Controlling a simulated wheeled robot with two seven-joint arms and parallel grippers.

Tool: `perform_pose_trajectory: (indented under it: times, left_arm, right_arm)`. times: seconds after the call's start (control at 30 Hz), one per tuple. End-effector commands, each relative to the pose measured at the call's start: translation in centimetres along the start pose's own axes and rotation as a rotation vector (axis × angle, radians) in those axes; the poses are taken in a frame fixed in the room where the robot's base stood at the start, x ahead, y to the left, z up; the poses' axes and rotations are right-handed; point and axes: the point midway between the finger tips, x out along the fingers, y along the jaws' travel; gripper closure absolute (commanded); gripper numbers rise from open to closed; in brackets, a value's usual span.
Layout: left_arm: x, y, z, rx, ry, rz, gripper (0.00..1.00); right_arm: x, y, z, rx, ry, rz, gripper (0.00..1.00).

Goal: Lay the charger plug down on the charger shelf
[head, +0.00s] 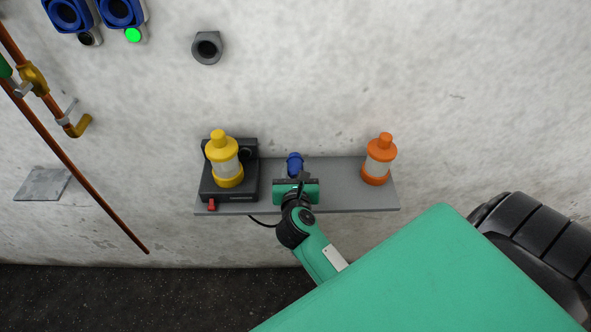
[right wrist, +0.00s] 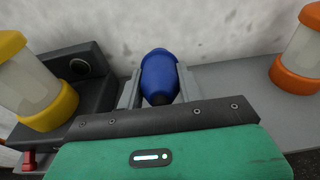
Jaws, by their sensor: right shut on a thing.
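The blue charger plug (right wrist: 159,78) is between the fingers of my right gripper (right wrist: 158,90), which is shut on it. In the head view the plug (head: 294,164) shows just beyond my right gripper (head: 295,178), over the middle of the grey charger shelf (head: 335,190). I cannot tell whether the plug touches the shelf. A black cable (head: 262,222) hangs below the shelf's front edge, to the left of my right arm. My left gripper is not in view.
A black charger box (head: 210,187) with a red switch sits on the shelf's left, with a yellow-capped bottle (head: 224,160) at it. An orange-capped bottle (head: 379,160) stands at the right end. The shelf between plug and orange bottle is clear. A grey socket (head: 207,47) is on the wall.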

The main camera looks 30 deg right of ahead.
Motion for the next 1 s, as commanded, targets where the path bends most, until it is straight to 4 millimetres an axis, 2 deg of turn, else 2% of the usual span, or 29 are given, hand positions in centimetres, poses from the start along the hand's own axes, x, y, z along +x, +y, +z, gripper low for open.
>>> perform_pose_trajectory:
  times: [0.03, 0.43, 0.9, 0.93, 1.0]
  left_arm:
    - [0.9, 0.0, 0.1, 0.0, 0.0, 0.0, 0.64]
    - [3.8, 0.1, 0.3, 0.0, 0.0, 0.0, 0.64]
    - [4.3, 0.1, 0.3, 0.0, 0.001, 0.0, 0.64]
    - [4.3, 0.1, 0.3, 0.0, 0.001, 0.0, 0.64]
    - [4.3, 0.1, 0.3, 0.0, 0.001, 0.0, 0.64]
  right_arm:
    - [0.2, 0.0, -0.8, 0.0, -0.001, 0.001, 1.0]
    - [0.7, 0.0, -3.8, -0.001, -0.001, 0.001, 1.0]
    - [0.8, 0.0, -4.3, 0.0, -0.001, 0.001, 1.0]
    - [0.8, 0.0, -4.3, 0.0, -0.001, 0.001, 0.58]
    - [0.8, 0.0, -4.3, 0.0, -0.001, 0.001, 0.44]
